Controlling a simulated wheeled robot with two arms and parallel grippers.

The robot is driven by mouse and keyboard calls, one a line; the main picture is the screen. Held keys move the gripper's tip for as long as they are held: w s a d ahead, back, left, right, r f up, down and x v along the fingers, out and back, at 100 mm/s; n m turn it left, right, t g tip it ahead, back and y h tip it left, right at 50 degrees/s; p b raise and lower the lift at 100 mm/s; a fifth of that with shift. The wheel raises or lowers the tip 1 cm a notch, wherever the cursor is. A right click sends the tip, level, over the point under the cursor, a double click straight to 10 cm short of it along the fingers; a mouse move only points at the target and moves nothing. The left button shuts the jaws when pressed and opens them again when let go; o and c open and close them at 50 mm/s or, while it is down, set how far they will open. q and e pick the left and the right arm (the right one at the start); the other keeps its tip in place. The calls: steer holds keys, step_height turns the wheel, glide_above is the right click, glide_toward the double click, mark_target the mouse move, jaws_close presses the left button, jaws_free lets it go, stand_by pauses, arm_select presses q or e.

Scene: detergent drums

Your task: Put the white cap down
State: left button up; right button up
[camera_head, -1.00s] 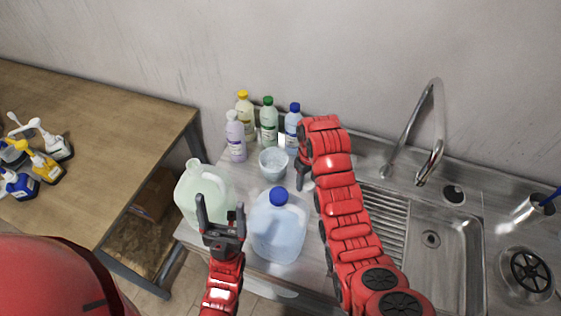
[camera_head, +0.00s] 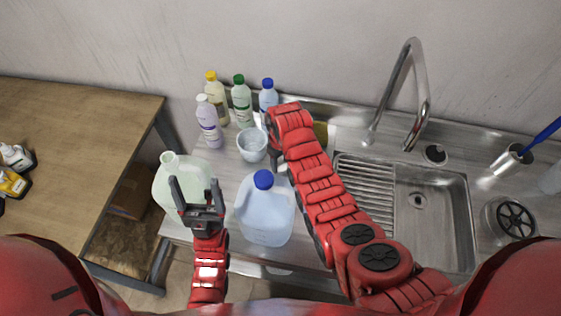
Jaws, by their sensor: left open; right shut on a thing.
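No white cap can be made out; the fingertips of my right gripper (camera_head: 275,155) are mostly hidden behind its own wrist. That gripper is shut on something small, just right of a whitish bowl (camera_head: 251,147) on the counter. A pale green drum (camera_head: 170,185) stands at the counter's left end, its neck open and uncapped. A light blue drum (camera_head: 265,218) with a blue cap (camera_head: 263,179) stands to its right. My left gripper (camera_head: 195,188) is open and empty, its fingers pointing up in front of the green drum in the picture.
A purple bottle (camera_head: 209,125), a yellow-capped bottle (camera_head: 216,103), a green-capped bottle (camera_head: 242,105) and a blue-capped bottle (camera_head: 268,97) stand behind the bowl. The sink (camera_head: 425,225) with its tap (camera_head: 418,105) lies right. A wooden table (camera_head: 75,140) stands left, mostly clear.

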steer(key=shift+s+f, duration=0.1)
steer(key=shift+f, duration=0.2)
steer(key=shift+f, duration=0.1)
steer(key=o, duration=0.9)
steer(key=shift+c, duration=0.2)
steer(key=o, duration=0.4)
steer(key=shift+o, duration=0.2)
